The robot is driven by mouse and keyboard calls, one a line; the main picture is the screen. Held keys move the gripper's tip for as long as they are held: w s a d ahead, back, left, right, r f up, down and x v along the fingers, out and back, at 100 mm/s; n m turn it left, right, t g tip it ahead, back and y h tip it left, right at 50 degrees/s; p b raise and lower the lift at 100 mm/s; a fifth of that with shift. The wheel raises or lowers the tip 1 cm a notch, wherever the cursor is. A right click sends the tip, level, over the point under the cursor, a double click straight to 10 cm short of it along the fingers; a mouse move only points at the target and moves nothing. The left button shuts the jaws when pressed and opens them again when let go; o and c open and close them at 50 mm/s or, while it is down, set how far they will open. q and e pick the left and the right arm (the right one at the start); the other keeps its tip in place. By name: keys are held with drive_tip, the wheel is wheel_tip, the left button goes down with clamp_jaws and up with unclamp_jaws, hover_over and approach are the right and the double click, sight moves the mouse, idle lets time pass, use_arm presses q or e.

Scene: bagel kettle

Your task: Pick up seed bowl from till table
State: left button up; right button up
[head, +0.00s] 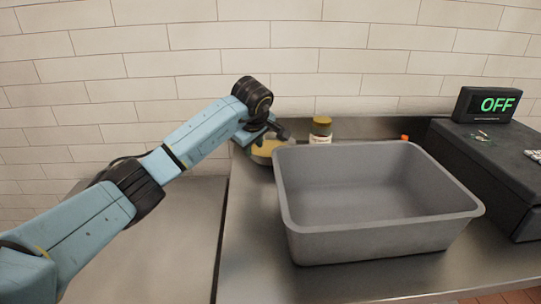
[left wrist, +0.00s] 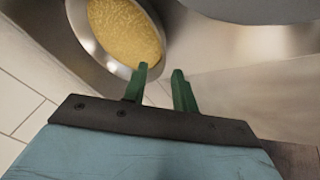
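The seed bowl (head: 263,154) stands at the back left of the metal till table (head: 255,243), partly hidden by my left gripper and the grey bin. In the left wrist view it is a shiny metal bowl (left wrist: 87,42) full of yellow seeds, at the upper left. My left gripper (head: 274,136) is right above the bowl in the head view. In the left wrist view its two green fingers (left wrist: 161,76) stand apart with nothing seen between them. The left finger overlaps the bowl's near rim in the picture; I cannot tell whether it touches. My right gripper is not in view.
A big empty grey bin (head: 375,240) fills the table's middle, close to the bowl. A jar (head: 320,130) stands behind it. A dark till (head: 500,165) with an "OFF" display (head: 490,104) is at the right. The tiled wall (head: 190,60) is close behind.

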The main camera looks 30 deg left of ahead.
use_arm(q)
drive_tip(key=x, duration=0.2)
drive_tip(key=shift+w+f, duration=0.1)
drive_tip(key=shift+f, duration=0.25)
clamp_jaws()
idle(1.0)
drive_tip(key=shift+r, duration=0.2)
